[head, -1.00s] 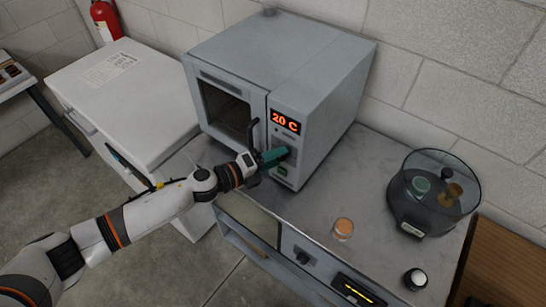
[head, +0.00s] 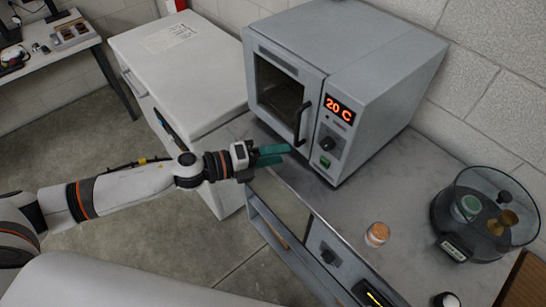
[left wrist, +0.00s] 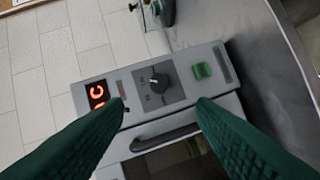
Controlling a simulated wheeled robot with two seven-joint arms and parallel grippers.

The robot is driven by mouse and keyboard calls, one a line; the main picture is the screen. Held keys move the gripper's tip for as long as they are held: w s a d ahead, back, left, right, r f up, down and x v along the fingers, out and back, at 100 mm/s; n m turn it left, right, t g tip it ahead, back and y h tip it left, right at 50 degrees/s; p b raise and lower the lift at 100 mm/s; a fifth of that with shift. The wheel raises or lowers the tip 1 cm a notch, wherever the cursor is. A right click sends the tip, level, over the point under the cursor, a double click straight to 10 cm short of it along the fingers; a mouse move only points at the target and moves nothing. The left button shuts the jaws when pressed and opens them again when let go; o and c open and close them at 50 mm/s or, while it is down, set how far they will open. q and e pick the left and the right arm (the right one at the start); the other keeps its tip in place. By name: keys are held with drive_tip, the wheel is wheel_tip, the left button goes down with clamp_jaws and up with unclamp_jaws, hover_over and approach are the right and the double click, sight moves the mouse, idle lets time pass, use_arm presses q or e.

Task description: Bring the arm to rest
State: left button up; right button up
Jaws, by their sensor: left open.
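My left gripper (head: 272,155) is open and empty, with green fingers, in front of the grey oven (head: 385,85). In the head view its fingertips are a little left of the oven's control panel, apart from it. The left wrist view shows the two fingers (left wrist: 160,105) spread, with the oven's dark knob (left wrist: 158,82), lit green switch (left wrist: 202,71) and door handle (left wrist: 166,137) beyond them. The oven display (head: 340,109) reads 20 C. The oven door is shut. My right gripper is not in view.
A glass desiccator (head: 482,215) with small containers inside stands at the right of the counter. A jar with orange contents (head: 377,234) stands nearer the front edge. A white cabinet (head: 180,60) is left of the oven. Open floor (head: 105,135) lies left of the counter.

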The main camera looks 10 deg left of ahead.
use_arm(q)
drive_tip(key=shift+s+a, duration=0.1)
drive_tip(key=shift+a, duration=0.05)
idle(0.4)
drive_tip(key=w+a+f+n+t+y+b, duration=0.2)
drive_tip(key=w+a+f+n+y, duration=0.15)
drive_tip(key=f+n, duration=0.45)
drive_tip(key=w+a+f+n+t+y+b, duration=0.1)
drive_tip(key=w+a+f+n+y, duration=0.3)
drive_tip(key=f, duration=0.7)
drive_tip(key=s+a+f+n+g+y+b, duration=0.1)
drive_tip(key=s+a+f+n, duration=0.25)
drive_tip(key=f, duration=0.55)
drive_tip(key=s+a+f+n+g+y+b, duration=0.1)
drive_tip(key=s+a+f+n+y, duration=0.2)
drive_tip(key=f, duration=0.5)
drive_tip(key=s+a+f+n+g+y+b, duration=0.2)
drive_tip(key=s+f+n+g, duration=0.35)
drive_tip(key=s+f, duration=1.3)
drive_tip(key=s+d+f+n+g, duration=0.1)
drive_tip(key=s+f+n, duration=0.2)
drive_tip(key=s, duration=0.8)
drive_tip(key=s+d+f+n+g, duration=0.2)
drive_tip(key=s+n, duration=0.1)
drive_tip(key=s, duration=0.8)
drive_tip(key=shift+f+b, duration=0.4)
